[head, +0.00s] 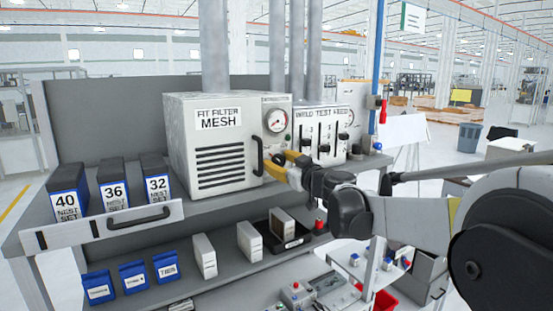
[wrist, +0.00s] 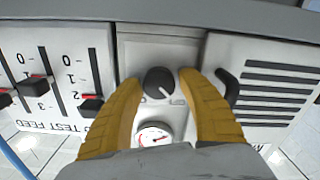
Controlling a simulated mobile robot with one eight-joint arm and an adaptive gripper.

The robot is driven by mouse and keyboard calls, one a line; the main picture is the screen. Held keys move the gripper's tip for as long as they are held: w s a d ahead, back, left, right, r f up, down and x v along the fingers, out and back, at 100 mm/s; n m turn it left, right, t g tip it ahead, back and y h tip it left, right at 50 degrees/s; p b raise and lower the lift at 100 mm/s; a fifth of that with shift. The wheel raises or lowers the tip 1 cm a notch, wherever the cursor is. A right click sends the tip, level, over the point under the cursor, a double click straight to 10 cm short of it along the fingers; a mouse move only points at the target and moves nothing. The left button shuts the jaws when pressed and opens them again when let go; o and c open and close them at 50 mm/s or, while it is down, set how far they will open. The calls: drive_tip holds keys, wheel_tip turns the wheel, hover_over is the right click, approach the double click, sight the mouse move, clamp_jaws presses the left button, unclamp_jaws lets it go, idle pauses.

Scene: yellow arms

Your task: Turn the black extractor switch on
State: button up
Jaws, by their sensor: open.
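The black extractor switch (wrist: 159,82) is a round knob with a pale pointer line, on a narrow light panel. In the wrist view its pointer slants toward the lower right. My gripper (wrist: 160,77) is open, with one yellow finger on each side of the knob and visible gaps between. I cannot tell how deep the fingertips reach. In the head view my gripper (head: 280,164) is at the panel's lower part, below the gauge, and hides the knob. The round gauge (head: 276,120) is on the same panel; it also shows in the wrist view (wrist: 153,136).
The white filter mesh box (head: 218,145) with its black handle (head: 257,155) stands left of the panel. The test feed box (head: 322,132) with black sliders stands right. Labelled blue-black boxes (head: 113,185) sit on the shelf at left.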

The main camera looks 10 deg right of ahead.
drive_tip(key=shift+c, duration=0.2)
drive_tip(key=c, duration=0.9)
drive_tip(key=shift+o, duration=0.2)
drive_tip(key=shift+m+b, duration=0.3)
drive_tip(key=shift+m, duration=0.1)
drive_tip(key=m+b, duration=0.2)
drive_tip(key=m, duration=0.1)
drive_tip(key=shift+d+f+m, duration=0.1)
drive_tip(key=shift+m, duration=0.3)
drive_tip(key=m+b, duration=0.2)
drive_tip(key=m, duration=0.2)
drive_tip(key=m+b, duration=0.1)
drive_tip(key=m, duration=0.4)
drive_tip(key=shift+d, duration=0.1)
drive_tip(key=m+b, duration=0.1)
drive_tip(key=m, duration=0.3)
drive_tip(key=shift+m+b, duration=0.3)
